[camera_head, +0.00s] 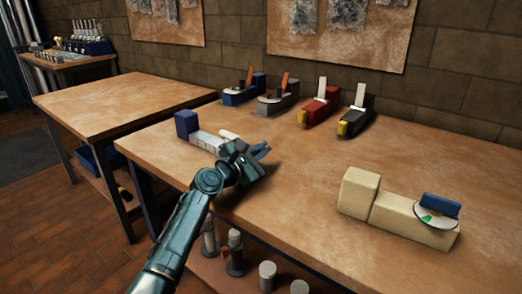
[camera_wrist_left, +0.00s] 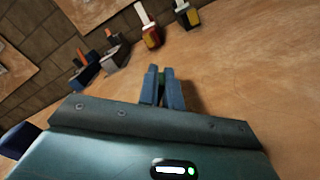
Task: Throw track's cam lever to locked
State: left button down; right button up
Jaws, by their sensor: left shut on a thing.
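My left gripper (camera_head: 262,151) is over the middle of the workbench. In the left wrist view its two blue fingers (camera_wrist_left: 163,88) are close together, with a small dark green piece (camera_wrist_left: 161,75) between the tips; most of that piece is hidden. A cream block unit (camera_head: 400,215) at the right bears a white dial with a green mark and a blue lever (camera_head: 442,205), well apart from my gripper. A white unit with a blue end block (camera_head: 187,124) and a pale lever (camera_head: 228,135) lies just behind my wrist. I cannot tell which unit is the track. My right gripper is out of view.
At the back stand a blue unit (camera_head: 240,92) and a grey unit (camera_head: 276,101) with orange levers, and a red unit (camera_head: 318,110) and a black unit (camera_head: 353,121) with white levers. The bench (camera_head: 290,190) is bare between my gripper and the cream unit.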

pick_arm(q)
jog(key=c, duration=1.6)
grip_release()
jog(key=shift+o, duration=0.2)
